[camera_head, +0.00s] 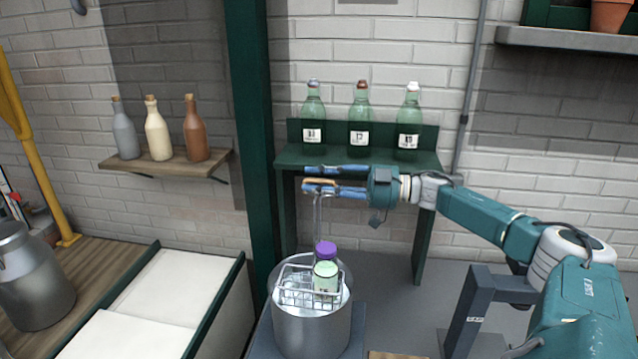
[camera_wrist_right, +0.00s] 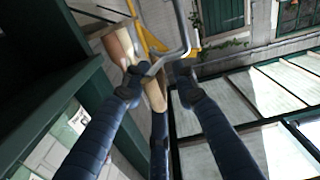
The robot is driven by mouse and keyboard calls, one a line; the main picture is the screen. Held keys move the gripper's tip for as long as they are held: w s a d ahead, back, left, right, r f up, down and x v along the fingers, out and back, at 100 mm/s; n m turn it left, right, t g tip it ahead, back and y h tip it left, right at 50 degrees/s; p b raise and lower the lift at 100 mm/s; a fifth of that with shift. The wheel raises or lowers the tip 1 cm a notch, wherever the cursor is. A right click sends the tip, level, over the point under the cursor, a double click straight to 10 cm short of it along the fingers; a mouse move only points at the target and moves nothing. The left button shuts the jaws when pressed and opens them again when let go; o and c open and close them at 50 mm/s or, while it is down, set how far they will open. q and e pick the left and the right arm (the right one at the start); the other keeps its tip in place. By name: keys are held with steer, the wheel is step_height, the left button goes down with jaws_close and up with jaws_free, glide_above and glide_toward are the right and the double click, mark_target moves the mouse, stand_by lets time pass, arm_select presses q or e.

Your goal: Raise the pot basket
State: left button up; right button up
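A metal pot (camera_head: 312,330) stands low in the middle of the head view. The basket's thin handle rises to a wooden grip (camera_head: 322,184). My right gripper (camera_head: 318,178) points left at that grip, its fingers straight and apart. In the right wrist view the wooden grip (camera_wrist_right: 155,92) lies between the spread fingertips (camera_wrist_right: 158,88); firm contact is not clear. My left gripper is not in view.
A green shelf (camera_head: 428,160) with several green bottles stands behind my gripper. A wooden wall shelf (camera_head: 165,168) with three bottles is at left. A milk can (camera_head: 35,285) stands on the left bench beside white panels (camera_head: 175,285). A green post (camera_head: 250,130) rises left of the pot.

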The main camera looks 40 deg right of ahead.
steer(key=shift+w+a+f, duration=0.1)
steer(key=shift+w+a, duration=0.05)
steer(key=shift+a, duration=0.15)
steer(key=shift+s+d+f, duration=0.1)
steer(key=shift+s+d, duration=0.15)
steer(key=shift+d, duration=0.15)
steer(key=v, duration=1.1)
steer(key=shift+s+a, duration=0.1)
steer(key=shift+s, duration=0.05)
